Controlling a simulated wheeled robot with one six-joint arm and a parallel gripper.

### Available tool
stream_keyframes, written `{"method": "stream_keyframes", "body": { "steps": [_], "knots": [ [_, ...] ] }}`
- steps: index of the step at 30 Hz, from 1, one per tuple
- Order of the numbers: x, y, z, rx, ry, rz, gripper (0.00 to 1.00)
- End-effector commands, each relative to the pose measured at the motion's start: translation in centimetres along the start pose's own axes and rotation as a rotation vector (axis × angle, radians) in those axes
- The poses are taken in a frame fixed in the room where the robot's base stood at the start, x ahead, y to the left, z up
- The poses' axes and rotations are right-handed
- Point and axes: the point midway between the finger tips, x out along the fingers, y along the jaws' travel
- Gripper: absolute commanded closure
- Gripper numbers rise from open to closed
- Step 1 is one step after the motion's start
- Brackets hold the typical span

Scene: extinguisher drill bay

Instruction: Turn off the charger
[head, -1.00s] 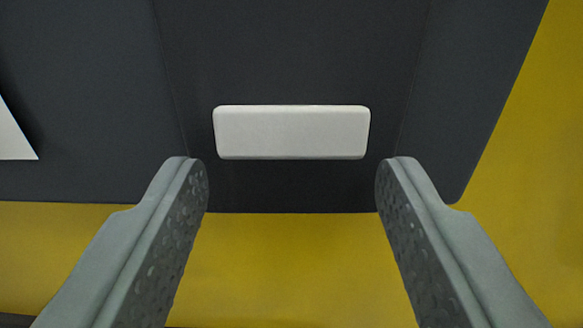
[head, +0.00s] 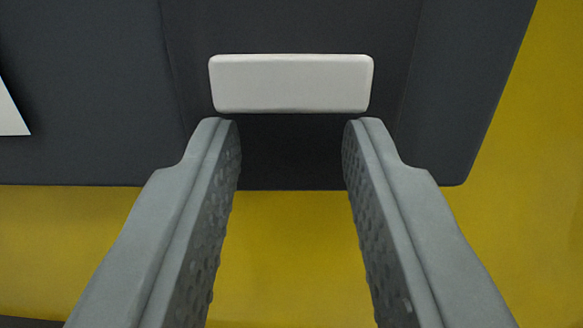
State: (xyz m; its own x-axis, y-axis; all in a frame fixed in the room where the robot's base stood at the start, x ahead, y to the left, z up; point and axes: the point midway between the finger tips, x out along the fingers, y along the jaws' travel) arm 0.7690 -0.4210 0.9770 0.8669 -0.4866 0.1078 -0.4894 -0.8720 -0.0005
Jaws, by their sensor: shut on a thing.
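A white rounded bar (head: 290,84) lies across a dark grey panel (head: 295,150) in the upper middle of the head view. I take it to be the charger's switch; no label shows on it. My gripper (head: 291,125) comes up from below, its two grey textured fingers apart, with the tips just at the bar's lower edge, near its two ends. The gripper is shut on the bar, though the contact itself is hard to make out. Dark panel and yellow surface show between the fingers.
A yellow surface (head: 290,260) shows below and to the right of the dark panel. The corner of a white sheet or plate (head: 10,112) shows at the left edge. No loose objects show around the fingers.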

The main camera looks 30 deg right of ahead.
Motion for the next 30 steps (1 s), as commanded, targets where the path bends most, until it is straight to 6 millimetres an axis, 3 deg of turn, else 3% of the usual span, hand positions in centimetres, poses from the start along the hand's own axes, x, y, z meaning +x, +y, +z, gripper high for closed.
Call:
{"method": "stream_keyframes", "body": {
  "steps": [8,9,12,23,30],
  "knots": [
    [0.0,0.0,0.0,0.000,0.001,0.000,0.92],
    [0.0,0.0,0.0,0.000,0.001,0.000,0.61],
    [0.0,0.0,0.0,0.000,0.001,0.000,0.47],
    [-0.5,0.0,0.0,-0.001,0.002,0.000,0.47],
    [-3.9,0.0,-0.1,-0.001,0.002,0.000,0.47]
  ]
}}
